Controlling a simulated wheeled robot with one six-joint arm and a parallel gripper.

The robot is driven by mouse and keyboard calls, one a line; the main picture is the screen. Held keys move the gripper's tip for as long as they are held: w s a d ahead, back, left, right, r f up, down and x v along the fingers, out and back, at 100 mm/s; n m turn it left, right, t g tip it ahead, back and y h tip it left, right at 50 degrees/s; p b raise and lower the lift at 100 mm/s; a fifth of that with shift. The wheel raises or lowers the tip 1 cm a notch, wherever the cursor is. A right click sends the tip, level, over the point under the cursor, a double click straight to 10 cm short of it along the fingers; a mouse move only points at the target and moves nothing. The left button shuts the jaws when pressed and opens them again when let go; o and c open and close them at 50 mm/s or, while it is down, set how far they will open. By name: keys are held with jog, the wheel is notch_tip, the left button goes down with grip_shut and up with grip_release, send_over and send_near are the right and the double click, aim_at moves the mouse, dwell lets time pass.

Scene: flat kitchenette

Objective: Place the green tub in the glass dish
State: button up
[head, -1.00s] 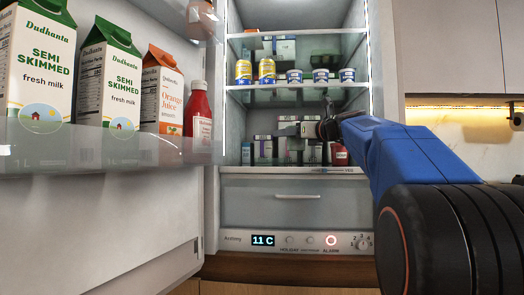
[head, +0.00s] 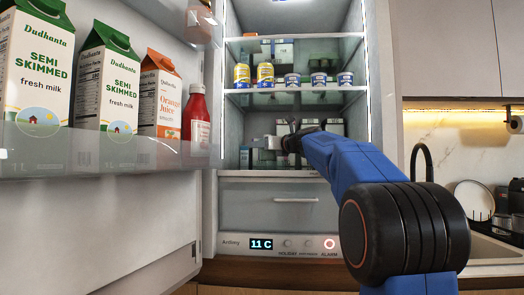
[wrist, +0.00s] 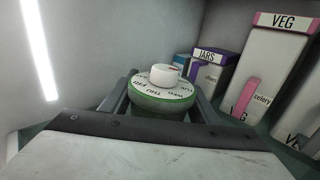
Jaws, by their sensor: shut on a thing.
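In the wrist view, a round green tub (wrist: 160,104) sits between the fingers of my gripper (wrist: 162,88). Its white top carries day names and a small white knob. My gripper is shut on the tub's sides. In the head view, my gripper (head: 287,142) reaches inside the open fridge, above its lowest shelf. The tub cannot be made out clearly there. I see no glass dish in either view.
White boxes marked VEG (wrist: 285,40) and JARS (wrist: 210,62) stand right of my gripper. A shelf with cans (head: 292,81) is above it. The open fridge door with milk cartons (head: 105,85) is at left; a sink (head: 490,247) is at right.

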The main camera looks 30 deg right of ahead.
jog(key=shift+f, duration=0.7)
jog(key=shift+f, duration=0.4)
jog(key=o, duration=1.4)
jog(key=shift+r, duration=0.3)
jog(key=shift+s+d+r, duration=0.1)
jog(key=shift+s, duration=0.2)
jog(key=s, duration=0.3)
jog(key=s+d, duration=0.1)
jog(key=s, duration=0.3)
jog(key=s+d, duration=0.1)
jog(key=s, duration=0.3)
jog(key=shift+s, duration=0.15)
